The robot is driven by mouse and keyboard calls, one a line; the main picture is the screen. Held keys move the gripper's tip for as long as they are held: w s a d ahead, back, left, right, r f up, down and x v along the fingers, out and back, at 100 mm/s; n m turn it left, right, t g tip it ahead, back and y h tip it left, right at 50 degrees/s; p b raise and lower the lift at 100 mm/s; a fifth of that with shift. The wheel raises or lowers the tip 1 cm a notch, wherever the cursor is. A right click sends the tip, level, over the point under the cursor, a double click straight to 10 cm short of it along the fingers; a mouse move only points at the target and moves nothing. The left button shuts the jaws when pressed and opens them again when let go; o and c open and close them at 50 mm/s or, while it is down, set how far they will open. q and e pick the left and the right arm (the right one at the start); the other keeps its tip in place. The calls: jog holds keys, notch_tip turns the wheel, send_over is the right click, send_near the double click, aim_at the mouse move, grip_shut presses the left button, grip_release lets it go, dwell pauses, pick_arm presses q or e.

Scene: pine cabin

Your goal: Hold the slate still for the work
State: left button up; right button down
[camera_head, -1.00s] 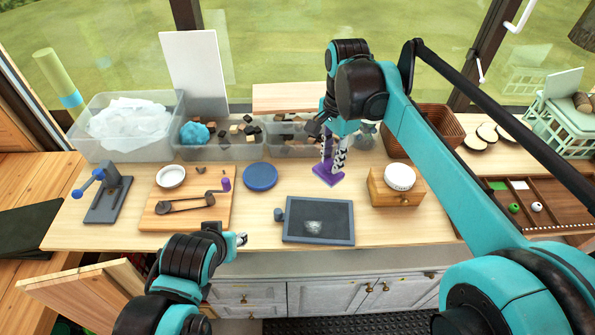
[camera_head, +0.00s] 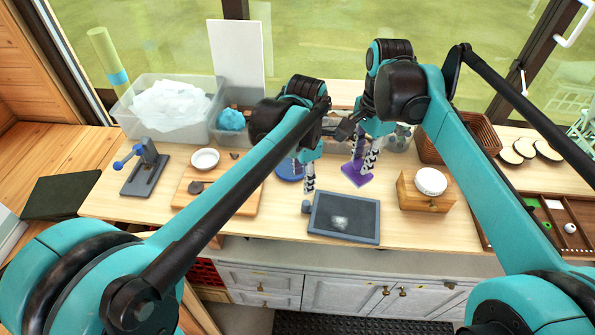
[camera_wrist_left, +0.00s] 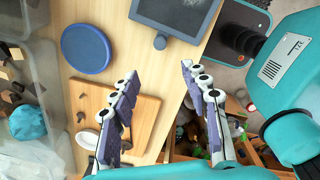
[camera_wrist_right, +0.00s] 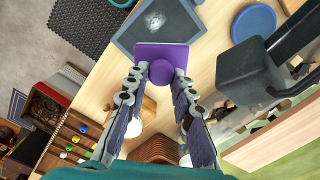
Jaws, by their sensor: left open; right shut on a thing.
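The slate (camera_head: 344,217), a dark panel in a grey-blue frame with a pale smudge, lies flat near the worktop's front edge. A small dark knob (camera_head: 306,207) sits at its left side; it also shows in the left wrist view (camera_wrist_left: 160,41). My left gripper (camera_head: 309,188) is open and empty, above the worktop just behind the slate's left end, apart from it as far as I can tell. My right gripper (camera_head: 364,167) is shut on a purple flat-based block with a round knob (camera_wrist_right: 162,58), held behind the slate's right half.
A blue disc (camera_wrist_left: 86,48) lies left of the slate, partly behind my left arm. A wooden box (camera_head: 424,196) with a white round item (camera_head: 431,181) stands to the right. Clear bins (camera_head: 152,127) line the back. A wooden board (camera_head: 184,197) lies left.

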aim_at(306, 202)
pick_arm(q)
jog(key=f, duration=0.4)
jog(key=d+f+n, duration=0.1)
jog(key=f, duration=0.3)
jog(key=w+f+n, duration=0.1)
jog(key=f, duration=0.3)
jog(key=shift+d+f+g, duration=0.15)
jog(key=shift+f+g, duration=0.1)
jog(key=shift+g, duration=0.05)
grip_shut()
dwell(0.5)
